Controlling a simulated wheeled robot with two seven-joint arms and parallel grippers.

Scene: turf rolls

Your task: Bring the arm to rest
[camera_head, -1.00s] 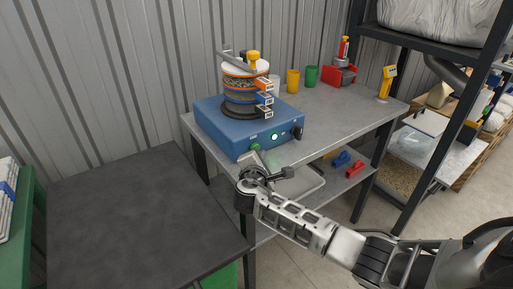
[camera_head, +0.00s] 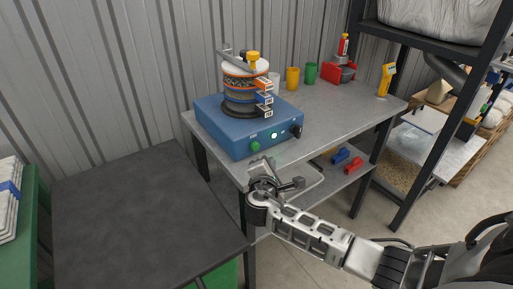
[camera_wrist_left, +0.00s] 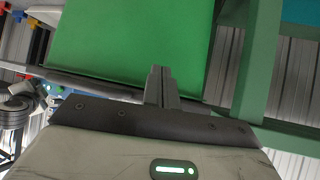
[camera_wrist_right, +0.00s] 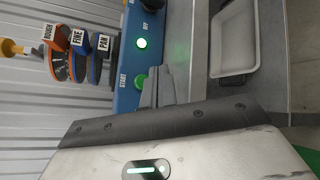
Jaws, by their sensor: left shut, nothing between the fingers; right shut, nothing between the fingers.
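My right gripper (camera_head: 262,165) is in front of the blue sieve shaker (camera_head: 240,128), near its green start button (camera_head: 255,146), at the front edge of the grey bench. In the right wrist view its fingers (camera_wrist_right: 158,80) are together and empty, with the green start button (camera_wrist_right: 140,82) and a lit green power light (camera_wrist_right: 142,43) beyond them. I cannot tell whether the fingertips touch the shaker. My left gripper (camera_wrist_left: 160,75) shows only in the left wrist view, shut and empty, with a green panel (camera_wrist_left: 125,45) behind it.
A sieve stack (camera_head: 245,85) with coloured tags stands on the shaker. Yellow (camera_head: 292,78) and green (camera_head: 311,73) cups stand behind it. A white tray (camera_wrist_right: 235,40) lies on the lower shelf. A dark table (camera_head: 140,220) at the left is bare. A black rack (camera_head: 425,130) stands at the right.

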